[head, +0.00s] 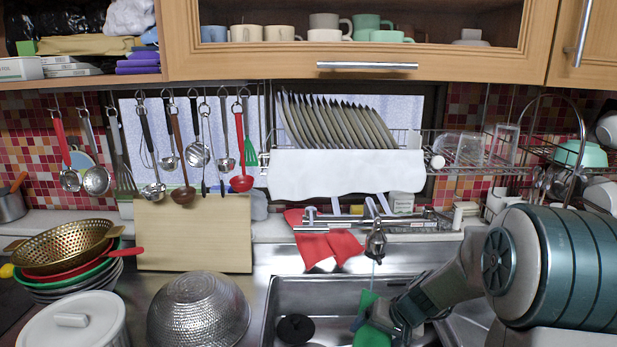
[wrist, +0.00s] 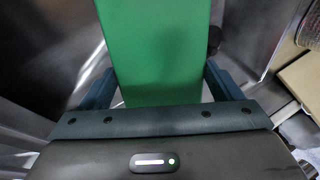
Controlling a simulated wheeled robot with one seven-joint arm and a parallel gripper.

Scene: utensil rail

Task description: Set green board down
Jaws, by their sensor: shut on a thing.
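The green board (wrist: 155,45) is a flat, plain green panel that fills the top middle of the wrist view. My gripper (wrist: 160,84) is shut on it, with one blue-grey finger at each side of the board. In the head view, green parts of the board (head: 372,334) show low over the sink, partly covered by my gripper (head: 368,318). The board's lower end is cut off by the picture's edge there. I cannot tell whether it touches the sink floor.
The steel sink (head: 285,287) holds a dark round thing (head: 295,328). A hammered metal bowl (head: 200,312) stands on the counter to its left, with a wooden board (head: 195,235) behind. The faucet (head: 375,243) rises close behind my gripper. Utensils hang at the upper left.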

